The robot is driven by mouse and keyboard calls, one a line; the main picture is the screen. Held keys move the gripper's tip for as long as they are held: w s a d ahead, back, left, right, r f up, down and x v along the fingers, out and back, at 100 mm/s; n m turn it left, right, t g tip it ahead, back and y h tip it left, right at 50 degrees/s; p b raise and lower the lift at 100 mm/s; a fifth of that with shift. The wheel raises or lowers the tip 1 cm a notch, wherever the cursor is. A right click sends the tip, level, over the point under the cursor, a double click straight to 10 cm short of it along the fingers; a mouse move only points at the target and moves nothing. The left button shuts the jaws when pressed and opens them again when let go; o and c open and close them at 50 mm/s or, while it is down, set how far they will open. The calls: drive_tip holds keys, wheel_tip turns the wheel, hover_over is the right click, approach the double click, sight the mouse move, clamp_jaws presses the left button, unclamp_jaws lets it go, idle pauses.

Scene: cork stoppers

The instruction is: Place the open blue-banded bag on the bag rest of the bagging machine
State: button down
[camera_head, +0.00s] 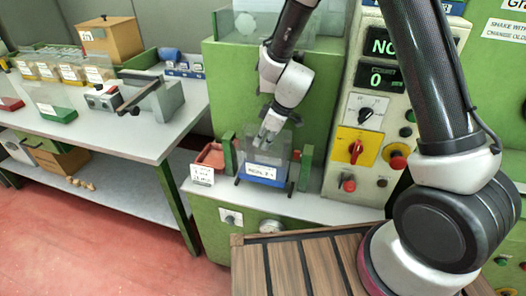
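A clear bag with a blue band and a white label (263,172) stands upright on the pale ledge of the green bagging machine (228,90). It sits between two short green posts, which look like the bag rest (305,168). My gripper (265,141) points down at the bag's top, with its fingertips at or just inside the upper edge. The fingers are small and pale against the clear bag, so I cannot tell whether they are open or grip its wall. Whether anything is inside the bag is unclear.
A red tray with a white sign (208,160) sits left of the bag. A control panel (368,135) with knobs and buttons rises at right.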

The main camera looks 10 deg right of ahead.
sight(263, 151)
drive_tip(key=shift+f, duration=2.2)
drive_tip(key=c, duration=1.6)
unclamp_jaws()
drive_tip(key=shift+c, duration=0.2)
drive_tip(key=v, duration=1.2)
drive_tip(key=shift+s+d, duration=0.1)
drive_tip(key=shift+s, duration=0.1)
